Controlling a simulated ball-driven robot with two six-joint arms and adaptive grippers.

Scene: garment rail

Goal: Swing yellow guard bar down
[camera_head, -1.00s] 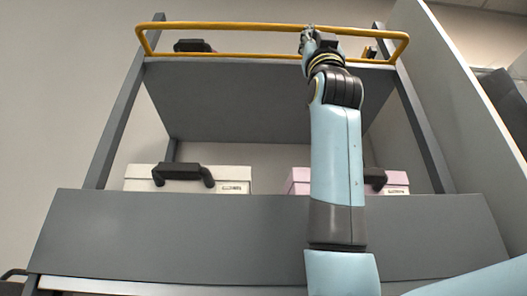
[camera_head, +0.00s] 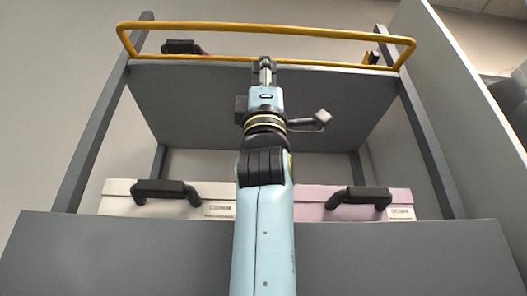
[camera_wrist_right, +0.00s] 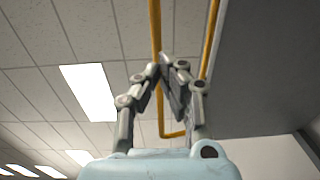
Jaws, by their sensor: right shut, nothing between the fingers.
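The yellow guard bar (camera_head: 270,31) is a long rounded frame along the front of the top shelf in the head view. Its long rail stands raised above the shelf edge. It also shows in the right wrist view (camera_wrist_right: 155,28), running up behind the fingertips. My right gripper (camera_head: 265,62) is near the middle of the bar, with its tips below the raised rail in the picture. In the wrist view its fingertips (camera_wrist_right: 167,64) come together with nothing between them. I cannot tell whether they touch the bar. My left gripper is out of view.
On the lower shelf stand a white box (camera_head: 118,205) and a pink box (camera_head: 312,200), both with black handles. A black-handled object (camera_head: 180,47) is on the top shelf behind the bar. A tall grey panel (camera_head: 455,90) closes the right side.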

